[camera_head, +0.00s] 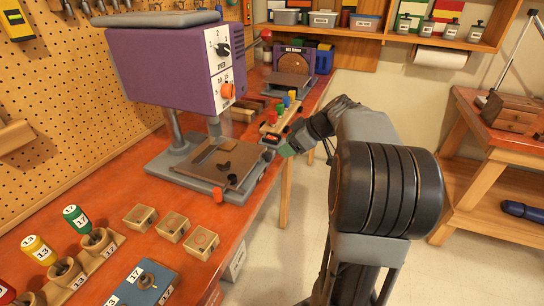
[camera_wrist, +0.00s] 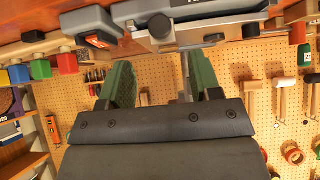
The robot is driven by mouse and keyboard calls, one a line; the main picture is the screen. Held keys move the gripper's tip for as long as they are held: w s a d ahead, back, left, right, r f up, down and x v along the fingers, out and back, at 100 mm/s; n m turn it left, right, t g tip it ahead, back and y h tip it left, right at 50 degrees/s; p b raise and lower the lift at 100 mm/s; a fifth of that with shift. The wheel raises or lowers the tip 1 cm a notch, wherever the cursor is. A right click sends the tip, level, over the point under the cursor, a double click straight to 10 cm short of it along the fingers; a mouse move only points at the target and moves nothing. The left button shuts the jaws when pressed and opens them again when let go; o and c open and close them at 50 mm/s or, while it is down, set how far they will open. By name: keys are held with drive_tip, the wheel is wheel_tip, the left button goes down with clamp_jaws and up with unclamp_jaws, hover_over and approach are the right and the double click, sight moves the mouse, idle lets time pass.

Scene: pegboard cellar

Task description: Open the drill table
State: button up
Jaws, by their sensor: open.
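The drill press has a purple head (camera_head: 178,62) with dials, above a grey base on the red bench. Its brown drill table (camera_head: 222,165) lies flat on the base, with dark slots and small dark pieces on it. My gripper (camera_head: 290,149) is at the base's right side, near the bench edge. In the wrist view my gripper (camera_wrist: 156,70) shows two green fingers spread apart with nothing held between them. A grey round knob (camera_wrist: 160,28) and a metal bar (camera_wrist: 185,43) sit just beyond the fingertips. Contact cannot be told.
A rack of coloured pegs (camera_head: 277,118) stands right behind the press, close to my gripper. A wooden side table (camera_head: 515,140) stands right.

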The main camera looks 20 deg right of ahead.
sight(271, 157)
drive_tip(key=x, duration=0.8)
drive_tip(key=shift+w+f, duration=0.1)
drive_tip(key=shift+c, duration=0.5)
clamp_jaws()
